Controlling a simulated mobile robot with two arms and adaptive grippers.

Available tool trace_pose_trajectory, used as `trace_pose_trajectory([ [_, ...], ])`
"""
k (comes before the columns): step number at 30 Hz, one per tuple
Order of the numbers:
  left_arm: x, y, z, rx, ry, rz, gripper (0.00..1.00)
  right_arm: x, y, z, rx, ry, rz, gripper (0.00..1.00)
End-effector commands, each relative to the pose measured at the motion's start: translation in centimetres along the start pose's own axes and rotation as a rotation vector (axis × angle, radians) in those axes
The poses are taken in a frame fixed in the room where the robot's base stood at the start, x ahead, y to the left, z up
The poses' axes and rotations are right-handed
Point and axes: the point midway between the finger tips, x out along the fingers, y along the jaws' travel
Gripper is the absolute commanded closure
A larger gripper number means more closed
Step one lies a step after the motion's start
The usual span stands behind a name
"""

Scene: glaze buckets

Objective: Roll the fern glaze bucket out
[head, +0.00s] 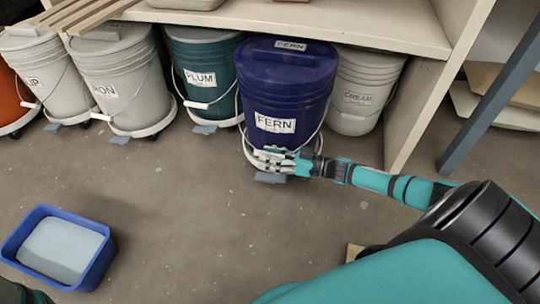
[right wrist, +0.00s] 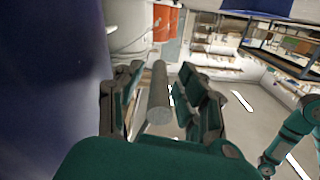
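The fern bucket (head: 285,92) is dark blue with a blue lid and white FERN labels. It stands upright on a low white dolly (head: 247,150), partly under the shelf. Its thin wire bail hangs down at the front. My right gripper (head: 273,158) is low in front of the bucket, below the front label, and covers part of the dolly. In the right wrist view, the open fingers (right wrist: 165,100) stand on both sides of a grey cylindrical grip (right wrist: 158,95), with a gap visible on its left. The bucket's blue wall (right wrist: 50,80) fills the left side. My left gripper is not in view.
The plum bucket (head: 205,75) stands close on the left, the cream bucket (head: 365,90) on the right by a shelf upright (head: 430,90). More buckets stand further left. A blue tub (head: 98,262) is on the floor at lower left. The middle floor is clear.

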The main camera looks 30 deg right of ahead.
Motion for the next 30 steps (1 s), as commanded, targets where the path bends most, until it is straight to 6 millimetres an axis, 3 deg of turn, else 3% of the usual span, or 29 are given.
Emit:
trace_pose_trajectory([
  [1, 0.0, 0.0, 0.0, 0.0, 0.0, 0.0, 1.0, 0.0, 0.0, 0.0, 0.0, 0.0, 0.0, 0.71],
  [8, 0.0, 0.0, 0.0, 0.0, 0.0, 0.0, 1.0, 0.0, 0.0, 0.0, 0.0, 0.0, 0.0, 1.0],
  [22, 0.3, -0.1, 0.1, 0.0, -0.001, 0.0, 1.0, -0.1, -0.3, 0.0, 0.001, -0.001, -0.001, 1.0],
  [26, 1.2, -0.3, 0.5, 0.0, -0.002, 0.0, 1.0, -0.1, -1.6, 0.0, 0.003, -0.001, -0.003, 1.0],
  [30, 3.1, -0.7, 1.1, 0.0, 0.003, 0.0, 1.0, -0.1, -4.1, 0.3, 0.008, -0.002, -0.006, 1.0],
])
